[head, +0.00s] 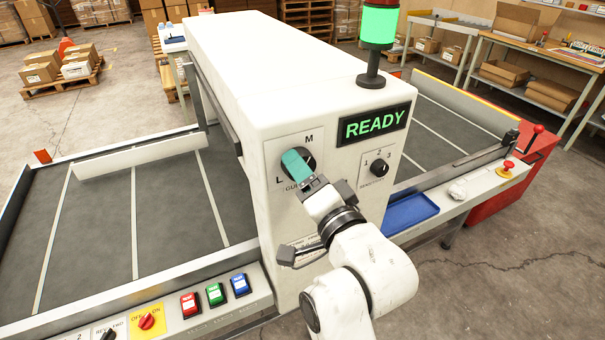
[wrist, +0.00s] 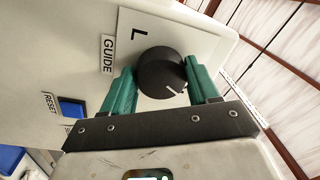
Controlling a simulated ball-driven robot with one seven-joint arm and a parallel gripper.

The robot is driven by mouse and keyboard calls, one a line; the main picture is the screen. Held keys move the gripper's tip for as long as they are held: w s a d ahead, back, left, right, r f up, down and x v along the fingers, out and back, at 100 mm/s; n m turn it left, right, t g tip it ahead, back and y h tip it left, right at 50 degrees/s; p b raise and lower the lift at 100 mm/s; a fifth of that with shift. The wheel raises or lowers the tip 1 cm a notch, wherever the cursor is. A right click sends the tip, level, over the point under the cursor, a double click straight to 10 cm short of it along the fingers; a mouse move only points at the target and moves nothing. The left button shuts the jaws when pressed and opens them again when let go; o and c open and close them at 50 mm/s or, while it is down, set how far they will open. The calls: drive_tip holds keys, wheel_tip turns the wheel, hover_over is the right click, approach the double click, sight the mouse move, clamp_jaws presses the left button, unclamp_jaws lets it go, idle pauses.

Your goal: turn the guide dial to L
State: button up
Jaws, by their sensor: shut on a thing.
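The guide dial (wrist: 160,70) is a round black knob with a white pointer line on a white plate. In the wrist view, the line points down and right, away from the letter L (wrist: 135,33). In the head view, the dial (head: 307,155) is partly covered by my gripper (head: 295,160), with L at its lower left and M at its upper right. My gripper's teal fingers (wrist: 159,67) lie on either side of the knob and are shut on it. The M is not visible in the wrist view.
A smaller black selector (head: 379,168) marked 1, 2, 3 sits right of the dial, under the green READY display (head: 375,124). A blue tray (head: 411,213) lies to the right. Red, green and blue buttons (head: 215,294) line the lower left ledge.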

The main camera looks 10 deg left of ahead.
drive_tip(key=shift+w+d+r+n+g+h+b, duration=0.2)
drive_tip(key=shift+n+b, duration=1.55)
drive_tip(key=shift+n, duration=3.7)
drive_tip(key=shift+s+d+f+n+g+h+b, duration=0.2)
drive_tip(key=shift+n+b, duration=1.5)
drive_tip(key=shift+n, duration=3.7)
drive_tip(key=shift+w+a+r+n+g+h+b, duration=0.2)
drive_tip(key=shift+n+b, duration=1.55)
drive_tip(key=shift+n, duration=3.7)
drive_tip(key=shift+d, duration=0.15)
drive_tip(key=o, duration=1.1)
drive_tip(key=shift+r, duration=0.1)
drive_tip(key=shift+c, duration=0.2)
